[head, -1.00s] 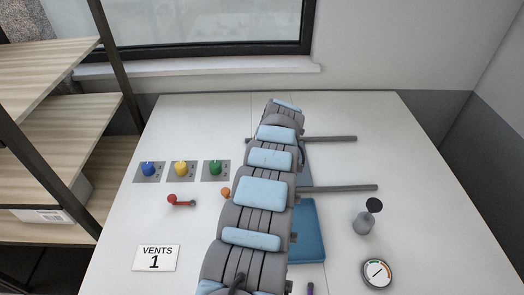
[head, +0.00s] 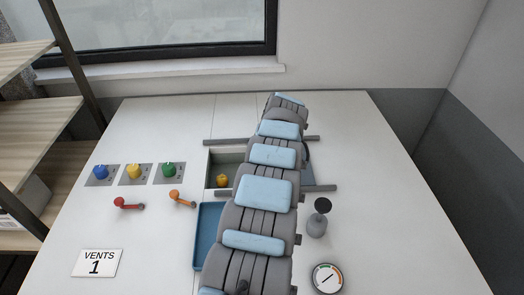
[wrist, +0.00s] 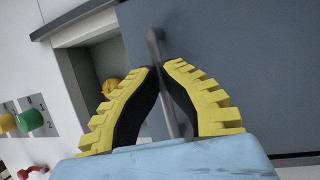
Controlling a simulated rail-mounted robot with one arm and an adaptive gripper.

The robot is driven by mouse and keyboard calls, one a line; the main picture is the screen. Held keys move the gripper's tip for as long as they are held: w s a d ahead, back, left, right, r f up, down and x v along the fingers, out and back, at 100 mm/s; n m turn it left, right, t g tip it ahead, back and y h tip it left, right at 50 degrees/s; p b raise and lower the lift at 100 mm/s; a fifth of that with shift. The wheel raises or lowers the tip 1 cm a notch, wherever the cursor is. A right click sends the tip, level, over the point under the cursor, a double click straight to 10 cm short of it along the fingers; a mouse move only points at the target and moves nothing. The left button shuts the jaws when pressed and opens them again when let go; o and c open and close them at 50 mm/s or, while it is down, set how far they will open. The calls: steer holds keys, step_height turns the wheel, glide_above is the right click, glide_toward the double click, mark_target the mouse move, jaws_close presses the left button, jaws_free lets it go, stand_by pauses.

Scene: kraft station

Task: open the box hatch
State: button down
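The hatch is a blue-grey sliding panel (wrist: 245,70); in the head view a strip of it (head: 308,174) shows right of my arm, between two rails. Left of it the box recess (head: 226,160) is partly uncovered, with a yellow object (head: 222,181) inside. The wrist view also shows the open part of the recess (wrist: 86,62) and the yellow object (wrist: 110,87). My gripper (wrist: 161,66) has its yellow-and-black fingers closed around the panel's thin upright handle (wrist: 153,45). My arm hides the gripper and handle in the head view.
Blue, yellow and green knobs (head: 135,172), a red lever (head: 128,204) and an orange lever (head: 181,198) are at the left. A blue tray (head: 206,236) lies below the recess. A grey joystick-like part (head: 318,222) and a gauge (head: 327,278) are at the right.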

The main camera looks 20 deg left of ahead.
steer(key=shift+s+a+f, duration=0.15)
steer(key=shift+a, duration=0.15)
steer(key=c, duration=1.1)
jaws_free()
steer(key=shift+r, duration=0.25)
